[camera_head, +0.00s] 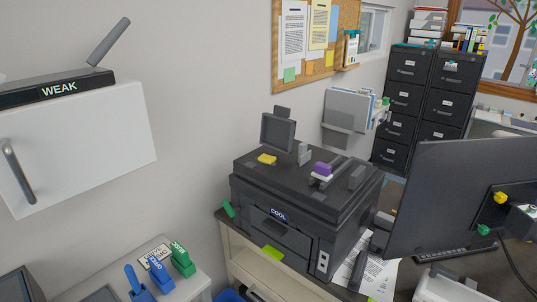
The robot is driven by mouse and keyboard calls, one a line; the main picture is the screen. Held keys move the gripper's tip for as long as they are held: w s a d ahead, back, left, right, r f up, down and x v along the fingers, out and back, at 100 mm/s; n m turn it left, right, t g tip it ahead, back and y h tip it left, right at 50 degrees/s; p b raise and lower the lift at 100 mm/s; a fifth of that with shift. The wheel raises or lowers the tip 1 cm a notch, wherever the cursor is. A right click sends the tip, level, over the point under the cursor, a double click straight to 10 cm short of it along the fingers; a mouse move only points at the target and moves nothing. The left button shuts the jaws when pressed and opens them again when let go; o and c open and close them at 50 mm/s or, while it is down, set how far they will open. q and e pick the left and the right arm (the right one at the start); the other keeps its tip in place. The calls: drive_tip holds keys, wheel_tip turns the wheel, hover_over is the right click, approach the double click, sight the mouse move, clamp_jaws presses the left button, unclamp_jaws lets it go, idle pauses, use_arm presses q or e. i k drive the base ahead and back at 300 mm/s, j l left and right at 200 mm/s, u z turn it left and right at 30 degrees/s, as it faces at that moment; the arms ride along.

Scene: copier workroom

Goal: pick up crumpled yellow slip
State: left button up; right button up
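A small yellow piece (266,159) lies on top of the black printer marked COOL (275,228), near its back left. A second small yellow lump (500,197) shows at the right by the back of the dark monitor (450,200). Both are too small to tell which one is a crumpled slip.
A purple and white item (322,171) and several grey parts are on the printer top. A green slip (272,252) hangs at its front. Stamps (180,260) stand on a cabinet at lower left. A white box marked WEAK (75,140) juts out at left.

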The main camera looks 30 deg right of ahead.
sight(264, 158)
drive_tip(key=i+j+z, duration=0.2)
drive_tip(key=z, duration=0.3)
drive_tip(key=i+j+z, duration=0.15)
drive_tip(key=j+z, duration=0.15)
drive_tip(key=z, duration=0.15)
